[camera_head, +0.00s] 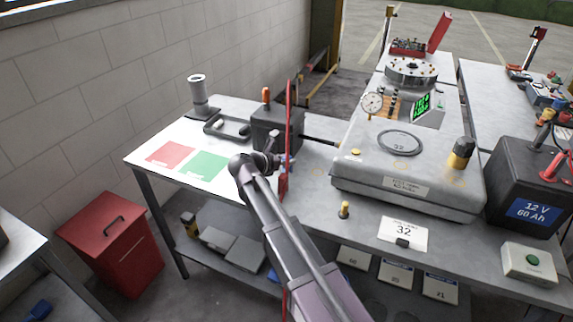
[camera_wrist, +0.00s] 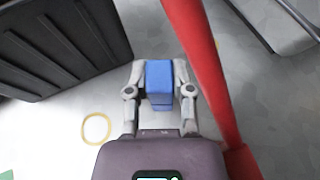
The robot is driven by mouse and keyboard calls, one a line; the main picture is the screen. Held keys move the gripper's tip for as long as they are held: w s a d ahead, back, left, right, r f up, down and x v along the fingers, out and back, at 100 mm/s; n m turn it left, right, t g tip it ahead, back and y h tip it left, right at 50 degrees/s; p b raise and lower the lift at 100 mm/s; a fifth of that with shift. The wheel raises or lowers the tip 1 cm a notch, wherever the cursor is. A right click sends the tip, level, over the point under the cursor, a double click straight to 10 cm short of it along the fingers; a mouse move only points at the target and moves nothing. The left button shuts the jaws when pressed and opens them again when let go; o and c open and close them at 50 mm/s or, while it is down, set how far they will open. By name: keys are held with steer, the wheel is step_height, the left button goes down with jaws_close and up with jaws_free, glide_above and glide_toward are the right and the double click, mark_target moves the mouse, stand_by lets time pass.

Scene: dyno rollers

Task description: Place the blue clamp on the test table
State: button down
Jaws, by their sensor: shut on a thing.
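In the wrist view the blue clamp (camera_wrist: 159,82) sits between the two fingers of my gripper (camera_wrist: 159,75), which is shut on it. The grey table surface (camera_wrist: 60,125) shows below it; I cannot tell whether the clamp touches that surface. In the head view my gripper (camera_head: 268,161) is over the grey test table (camera_head: 315,180), beside a dark box and a red upright bar. The clamp is mostly hidden there.
The red bar (camera_wrist: 207,70) stands close to the right of my gripper. The dark box (camera_wrist: 55,45) is at left. A yellow ring (camera_wrist: 96,128) marks the surface. Red (camera_head: 170,153) and green (camera_head: 208,165) patches lie left. A large grey unit (camera_head: 400,165) stands right.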

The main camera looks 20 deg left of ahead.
steer(key=shift+f, duration=0.25)
steer(key=c, duration=0.5)
jaws_free()
steer(key=shift+r, duration=0.1)
steer(key=shift+r, duration=0.15)
steer(key=shift+s+a+r+p, duration=0.2)
steer(key=shift+s+r+p, duration=0.1)
steer(key=shift+s, duration=0.2)
steer(key=p+v, duration=0.4)
steer(key=v, duration=0.7)
steer(key=shift+f, duration=0.1)
